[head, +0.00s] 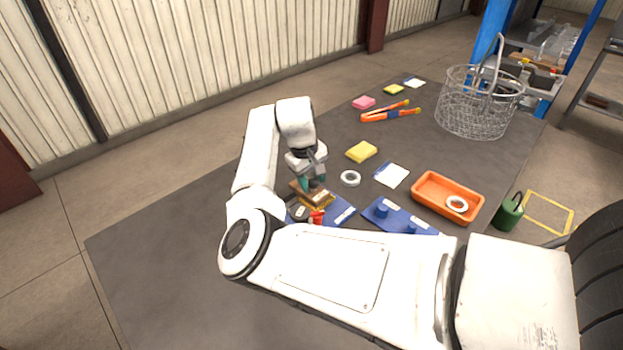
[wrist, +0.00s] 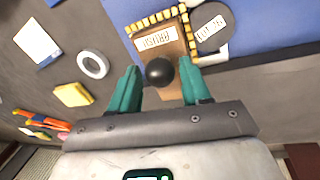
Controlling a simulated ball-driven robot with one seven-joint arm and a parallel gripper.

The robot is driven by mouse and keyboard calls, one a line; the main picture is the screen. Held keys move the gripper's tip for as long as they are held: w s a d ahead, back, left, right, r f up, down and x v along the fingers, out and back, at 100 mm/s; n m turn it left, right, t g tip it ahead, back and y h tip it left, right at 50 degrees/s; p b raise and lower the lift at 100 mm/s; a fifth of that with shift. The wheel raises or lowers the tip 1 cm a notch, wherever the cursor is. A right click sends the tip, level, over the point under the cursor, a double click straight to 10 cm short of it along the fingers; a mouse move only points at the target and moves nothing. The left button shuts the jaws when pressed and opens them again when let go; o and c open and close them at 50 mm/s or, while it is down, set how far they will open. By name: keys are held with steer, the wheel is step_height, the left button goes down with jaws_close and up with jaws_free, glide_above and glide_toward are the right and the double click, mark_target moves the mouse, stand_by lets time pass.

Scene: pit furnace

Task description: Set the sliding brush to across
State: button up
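The sliding brush is a brown block (wrist: 172,50) with a yellow toothed edge, a small label and a round black knob (wrist: 159,72). It lies on a blue plate (wrist: 262,28), beside a grey oval label pad (wrist: 210,28). In the head view the brush (head: 322,202) shows under my gripper (head: 313,183), partly hidden. My gripper's teal fingers (wrist: 159,77) are open, one on each side of the black knob, with a small gap at each side. The label text is too small to read surely.
A red part (head: 317,217) sits on the plate near the brush. To the right are a second blue plate with knobs (head: 400,217), an orange tray (head: 430,196) holding a white ring, and a wire basket (head: 478,112). A white ring (head: 350,178) and yellow sponge (head: 361,151) lie behind. The table's left is clear.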

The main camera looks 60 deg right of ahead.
steer(key=shift+o, duration=0.9)
steer(key=shift+r, duration=0.1)
step_height(320, 180, up, 10)
steer(key=w+a+b, duration=0.1)
steer(key=shift+a+r, duration=0.2)
steer(key=shift+a, duration=0.2)
